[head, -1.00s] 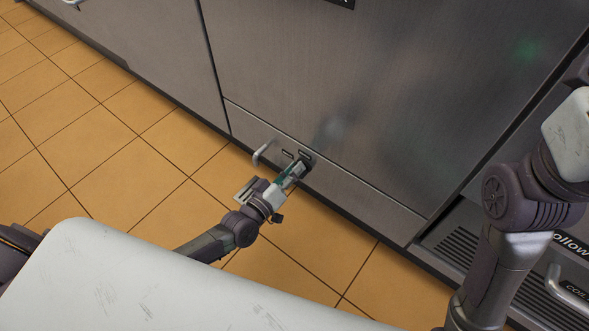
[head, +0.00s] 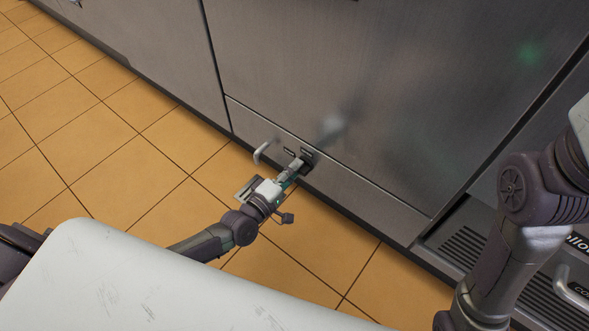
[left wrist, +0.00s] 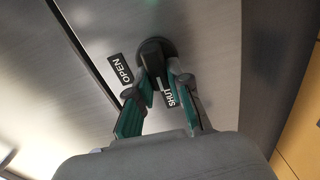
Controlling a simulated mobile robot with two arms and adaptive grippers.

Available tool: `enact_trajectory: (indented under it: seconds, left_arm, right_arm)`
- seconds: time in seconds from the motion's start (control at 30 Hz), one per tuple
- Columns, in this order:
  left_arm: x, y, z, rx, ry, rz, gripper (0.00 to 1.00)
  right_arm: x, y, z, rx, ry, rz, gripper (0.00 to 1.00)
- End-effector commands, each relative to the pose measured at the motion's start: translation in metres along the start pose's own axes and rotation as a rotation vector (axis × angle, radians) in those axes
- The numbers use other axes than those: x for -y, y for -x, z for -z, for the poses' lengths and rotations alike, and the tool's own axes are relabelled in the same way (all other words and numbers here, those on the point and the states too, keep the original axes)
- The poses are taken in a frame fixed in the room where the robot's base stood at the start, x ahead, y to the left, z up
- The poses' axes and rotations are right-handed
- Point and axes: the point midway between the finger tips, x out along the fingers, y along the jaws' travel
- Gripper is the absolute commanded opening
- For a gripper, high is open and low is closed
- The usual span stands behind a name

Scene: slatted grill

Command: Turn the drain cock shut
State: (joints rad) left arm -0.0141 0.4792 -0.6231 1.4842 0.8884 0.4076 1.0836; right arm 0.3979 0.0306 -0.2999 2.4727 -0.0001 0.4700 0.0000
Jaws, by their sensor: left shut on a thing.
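The drain cock is a dark round knob with a grip bar, on the low metal panel. In the left wrist view the knob (left wrist: 153,52) sits at the upper middle, its bar toward the gripper and close beside the SHUT label (left wrist: 170,96). The OPEN label (left wrist: 120,68) is to its left. My left gripper (left wrist: 159,76) has its teal-padded fingers on both sides of the bar, shut on it. In the head view my left gripper (head: 296,168) reaches the panel at the cock, which it largely hides. My right gripper is out of view.
A pale curved handle or spout (head: 262,152) sticks out of the panel just left of the cock. The tiled floor (head: 110,150) in front is clear. A vented lower panel (head: 470,240) is at the right, near my right arm.

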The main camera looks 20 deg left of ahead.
Motion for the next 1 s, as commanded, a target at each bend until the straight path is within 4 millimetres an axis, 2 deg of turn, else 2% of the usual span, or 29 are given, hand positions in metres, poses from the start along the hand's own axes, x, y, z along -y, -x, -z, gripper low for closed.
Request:
enact_trajectory:
  seconds: [0.63, 0.67, 0.8, 1.0]
  left_arm:
    - [0.0020, 0.0008, 0.0002, 0.000, 0.054, 0.004, 0.00]
    - [0.0020, 0.0008, 0.0002, 0.000, 0.054, 0.004, 0.20]
    - [0.0017, 0.0006, 0.0002, 0.000, 0.053, 0.003, 0.44]
    - [0.0011, 0.0003, 0.0001, 0.000, 0.052, 0.002, 0.44]
  right_arm:
    - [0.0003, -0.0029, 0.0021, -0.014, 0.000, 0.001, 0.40]
    - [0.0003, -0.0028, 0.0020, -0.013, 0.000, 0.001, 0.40]
    - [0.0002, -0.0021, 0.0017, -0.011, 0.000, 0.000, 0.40]
    - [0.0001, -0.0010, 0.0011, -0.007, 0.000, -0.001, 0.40]
